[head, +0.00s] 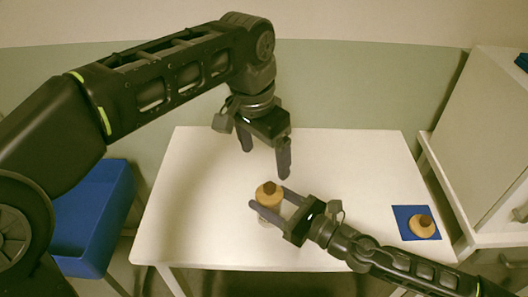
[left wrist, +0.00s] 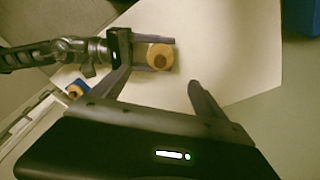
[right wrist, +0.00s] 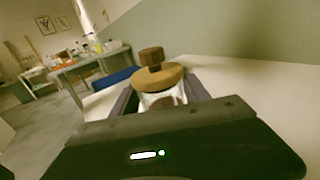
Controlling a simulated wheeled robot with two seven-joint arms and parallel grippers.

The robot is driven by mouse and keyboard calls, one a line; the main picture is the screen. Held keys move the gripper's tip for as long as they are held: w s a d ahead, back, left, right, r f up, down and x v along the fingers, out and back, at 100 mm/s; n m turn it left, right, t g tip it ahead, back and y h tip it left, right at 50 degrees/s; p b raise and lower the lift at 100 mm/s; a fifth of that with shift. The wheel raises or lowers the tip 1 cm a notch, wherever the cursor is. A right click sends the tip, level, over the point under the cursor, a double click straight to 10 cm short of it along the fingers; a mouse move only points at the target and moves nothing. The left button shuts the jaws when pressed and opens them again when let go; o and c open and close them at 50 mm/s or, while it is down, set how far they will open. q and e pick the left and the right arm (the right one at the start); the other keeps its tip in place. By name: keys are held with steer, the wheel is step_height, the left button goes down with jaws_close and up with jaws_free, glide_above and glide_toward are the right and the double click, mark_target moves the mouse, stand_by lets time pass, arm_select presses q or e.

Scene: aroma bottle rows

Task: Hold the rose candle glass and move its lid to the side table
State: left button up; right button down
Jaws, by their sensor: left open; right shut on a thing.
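The candle glass (right wrist: 165,99) stands on the white table in front of me, with a tan round lid (head: 267,193) and dark brown knob on top. The lid also shows in the left wrist view (left wrist: 165,50) and the right wrist view (right wrist: 150,78). My right gripper (head: 268,200) is shut on the glass, one finger on each side below the lid. The fingers and lid hide much of the glass. My left gripper (head: 265,164) is open and empty, pointing down above and behind the lid, apart from it.
A blue mat (head: 403,212) at the table's right holds another tan round piece with a brown knob (head: 421,226). A blue box-like piece (head: 95,215) stands left of the white table (head: 200,165). A white cabinet (head: 485,130) stands at right. The table's back and left are clear.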

mark_target(270, 186)
arm_select(q)
steer(key=f, duration=0.4)
steer(key=w+d+f, duration=0.1)
steer(key=f, duration=0.7)
steer(key=shift+w+d, duration=0.15)
steer(key=shift+c, duration=0.2)
steer(key=shift+r, duration=0.1)
steer(key=c, duration=1.6)
steer(key=shift+r, duration=0.15)
steer(key=shift+r, duration=0.95)
steer(key=shift+r, duration=0.1)
